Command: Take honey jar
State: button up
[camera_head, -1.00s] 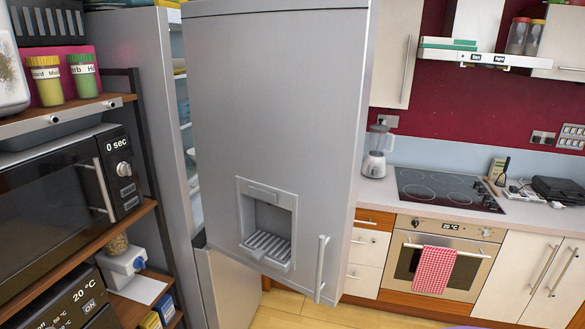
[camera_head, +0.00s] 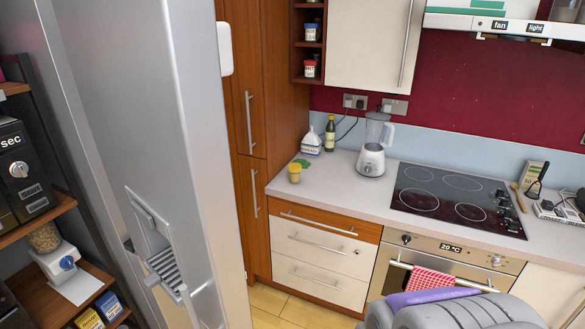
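No jar in view carries a label that I can read as honey. A small yellow jar (camera_head: 295,172) stands upright on the left part of the counter, beside a green flat item; I cannot tell whether it is honey. Small jars with red or blue lids (camera_head: 311,68) sit in the narrow open shelf above. My gripper's fingers are not in view. A grey and purple rounded part at the lower right edge may belong to my arm.
The silver fridge door (camera_head: 150,130) stands open at the left, close to me. A blender (camera_head: 371,158), a dark bottle (camera_head: 330,134) and a hob (camera_head: 455,200) are on the counter (camera_head: 325,200). Bare floor (camera_head: 270,302) shows below the drawers (camera_head: 320,260).

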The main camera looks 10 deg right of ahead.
aim_at(294, 178)
jog(key=i+l+u, duration=0.25)
jog(key=i, duration=0.4)
jog(key=i+l+u, duration=0.25)
jog(key=i, duration=0.4)
jog(key=i+l+u, duration=0.25)
jog(key=i+l, duration=0.35)
